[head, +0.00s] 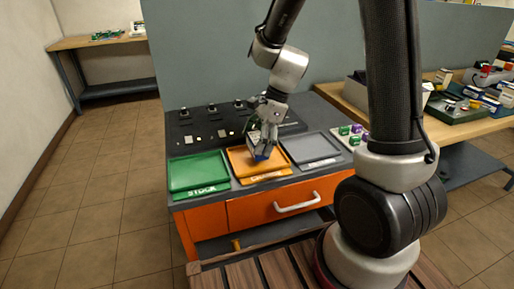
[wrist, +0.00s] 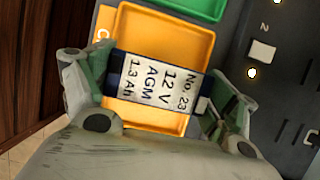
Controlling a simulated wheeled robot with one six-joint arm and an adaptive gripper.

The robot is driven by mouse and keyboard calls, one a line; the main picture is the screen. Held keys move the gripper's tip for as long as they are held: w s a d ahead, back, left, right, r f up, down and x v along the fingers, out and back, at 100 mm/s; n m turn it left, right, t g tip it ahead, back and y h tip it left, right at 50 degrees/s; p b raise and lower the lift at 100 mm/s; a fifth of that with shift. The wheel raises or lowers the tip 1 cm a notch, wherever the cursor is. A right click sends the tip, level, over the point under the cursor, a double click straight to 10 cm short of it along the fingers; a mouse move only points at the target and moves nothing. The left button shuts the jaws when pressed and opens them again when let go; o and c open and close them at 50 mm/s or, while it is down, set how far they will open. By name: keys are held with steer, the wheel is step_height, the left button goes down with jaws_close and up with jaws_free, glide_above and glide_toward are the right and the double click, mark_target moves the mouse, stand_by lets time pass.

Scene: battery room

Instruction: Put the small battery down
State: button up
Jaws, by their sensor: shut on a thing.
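In the wrist view the small battery (wrist: 155,88) has a white label reading "No. 23 12 V AGM 1.3 Ah" and dark blue ends. My gripper (wrist: 160,95) is shut on it, one finger at each end. The orange tray (wrist: 165,35) lies behind the battery in that view. In the head view my gripper (head: 263,152) points down over the orange tray (head: 240,162), with a blue bit of the battery (head: 260,157) showing below the fingers. I cannot tell whether the battery touches the tray floor.
A green tray marked "STOCK" (head: 198,172) stands left of the orange one and a grey tray (head: 312,147) right of it. A dark panel (head: 205,125) with knobs and small white blocks lies behind. Green and purple items (head: 350,134) sit at the bench's right end.

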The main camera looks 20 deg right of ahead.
steer(key=shift+f, duration=1.3)
steer(key=shift+f, duration=0.1)
steer(key=o, duration=1.3)
steer(key=v, duration=1.1)
steer(key=s+d+r+n+t+h, duration=0.2)
steer(key=s+d+r+n, duration=0.3)
steer(key=s+n, duration=0.4)
steer(key=s+d+r+n+t+h, duration=0.2)
steer(key=s+d+r+n, duration=0.3)
steer(key=s+n, duration=0.4)
steer(key=shift+s+d+r, duration=0.4)
steer(key=shift+s+r, duration=0.2)
steer(key=shift+s, duration=0.2)
